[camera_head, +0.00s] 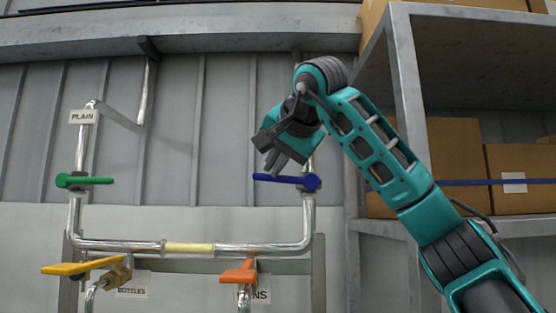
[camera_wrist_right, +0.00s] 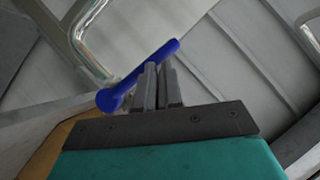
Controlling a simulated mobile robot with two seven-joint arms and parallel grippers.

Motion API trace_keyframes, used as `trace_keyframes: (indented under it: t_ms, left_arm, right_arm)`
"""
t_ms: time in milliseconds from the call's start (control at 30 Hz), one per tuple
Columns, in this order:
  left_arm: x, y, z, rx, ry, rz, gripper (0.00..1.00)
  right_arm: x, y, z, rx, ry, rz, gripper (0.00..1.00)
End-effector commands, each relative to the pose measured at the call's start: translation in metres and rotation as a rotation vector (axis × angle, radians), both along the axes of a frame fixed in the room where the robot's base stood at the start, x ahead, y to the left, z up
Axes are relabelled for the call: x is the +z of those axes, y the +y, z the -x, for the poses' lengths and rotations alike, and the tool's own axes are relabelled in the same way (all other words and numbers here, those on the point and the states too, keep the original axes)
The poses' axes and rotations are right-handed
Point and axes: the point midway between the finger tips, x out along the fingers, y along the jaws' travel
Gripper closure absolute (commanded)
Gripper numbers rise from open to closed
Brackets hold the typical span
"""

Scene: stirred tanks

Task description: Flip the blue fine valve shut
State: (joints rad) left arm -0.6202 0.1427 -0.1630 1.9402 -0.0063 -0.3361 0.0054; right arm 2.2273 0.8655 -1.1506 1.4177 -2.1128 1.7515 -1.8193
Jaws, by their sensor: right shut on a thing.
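The blue fine valve (camera_head: 312,183) sits on the right-hand vertical pipe in the head view. Its blue lever (camera_head: 277,178) points left, about level, across the pipe. My right gripper (camera_head: 272,168) reaches down to the lever from above. In the right wrist view the two fingers (camera_wrist_right: 159,68) are close together at the blue lever (camera_wrist_right: 168,49), shut on it. The round hub of the blue valve (camera_wrist_right: 109,99) is left of the fingers there. The exact contact at the fingertips is partly hidden. My left gripper is not in view.
A green-handled valve (camera_head: 85,181) is on the left pipe under a PLAIN sign (camera_head: 83,117). Yellow (camera_head: 80,268) and orange (camera_head: 239,274) handles are lower down. A metal shelf post (camera_head: 408,90) and cardboard boxes (camera_head: 455,150) stand at right, behind my right arm.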

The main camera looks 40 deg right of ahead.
Motion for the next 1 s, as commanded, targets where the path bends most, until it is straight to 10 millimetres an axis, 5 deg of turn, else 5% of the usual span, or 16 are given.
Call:
trace_keyframes:
  t_ms: [467, 1000]
  left_arm:
    - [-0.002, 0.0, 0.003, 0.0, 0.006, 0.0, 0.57]
    - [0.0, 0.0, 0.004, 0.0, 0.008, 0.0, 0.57]
  right_arm:
    - [0.005, 0.003, 0.008, 0.0, -0.002, 0.002, 1.0]
    - [0.055, 0.035, 0.103, -0.001, -0.008, 0.003, 1.0]
